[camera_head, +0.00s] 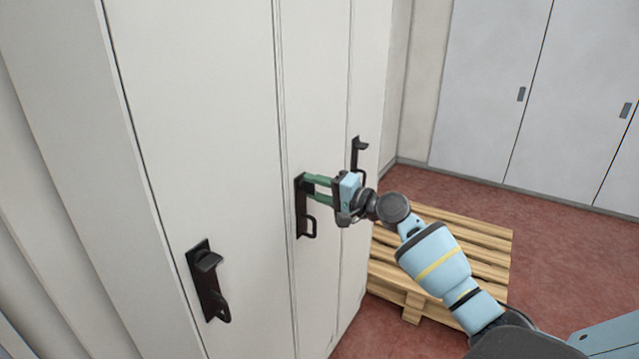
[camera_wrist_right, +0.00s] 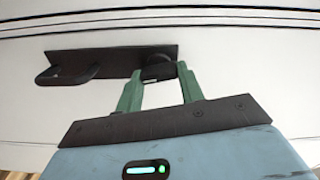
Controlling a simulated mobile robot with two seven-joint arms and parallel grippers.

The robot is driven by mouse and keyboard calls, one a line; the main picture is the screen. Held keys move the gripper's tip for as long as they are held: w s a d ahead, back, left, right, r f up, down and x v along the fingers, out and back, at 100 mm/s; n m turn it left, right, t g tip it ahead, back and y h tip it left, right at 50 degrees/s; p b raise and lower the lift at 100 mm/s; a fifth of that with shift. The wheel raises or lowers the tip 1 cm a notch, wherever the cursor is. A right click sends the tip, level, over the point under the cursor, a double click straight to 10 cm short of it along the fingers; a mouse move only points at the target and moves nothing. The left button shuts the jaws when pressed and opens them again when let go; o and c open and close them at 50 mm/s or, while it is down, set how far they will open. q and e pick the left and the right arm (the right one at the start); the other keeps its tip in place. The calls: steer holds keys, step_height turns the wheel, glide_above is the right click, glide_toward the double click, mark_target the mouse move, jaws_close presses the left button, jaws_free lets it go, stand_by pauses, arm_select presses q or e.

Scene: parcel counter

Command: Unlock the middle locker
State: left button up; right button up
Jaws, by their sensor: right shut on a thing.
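The middle locker (camera_head: 312,90) is a tall white door, closed. It carries a dark upright lock plate (camera_head: 302,222) with a latch knob at its top and a looped pull handle (camera_head: 311,228) at its bottom. My right gripper (camera_head: 308,186) has its green fingers on either side of the knob and is shut on it. In the right wrist view the knob (camera_wrist_right: 158,71) sits between the fingertips, and the plate (camera_wrist_right: 122,60) and handle stretch to the left. The knob is partly hidden by the fingers. My left gripper is not in view.
The left locker has a similar dark latch and handle (camera_head: 209,285); the right locker has another (camera_head: 356,158), close beside my right gripper. A wooden pallet (camera_head: 480,235) lies on the red floor below my right arm. Grey cabinets (camera_head: 490,60) stand at the back right.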

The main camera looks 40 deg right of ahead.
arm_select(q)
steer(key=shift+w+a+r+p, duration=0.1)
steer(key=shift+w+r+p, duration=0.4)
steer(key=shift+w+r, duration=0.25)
arm_select(e)
steer(key=shift+m, duration=1.2)
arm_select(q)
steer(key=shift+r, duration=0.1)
arm_select(e)
steer(key=o, duration=1)
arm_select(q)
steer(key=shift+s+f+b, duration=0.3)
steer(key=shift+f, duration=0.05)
arm_select(e)
steer(key=v, duration=0.7)
steer(key=shift+s+d, duration=0.2)
steer(key=shift+s, duration=0.2)
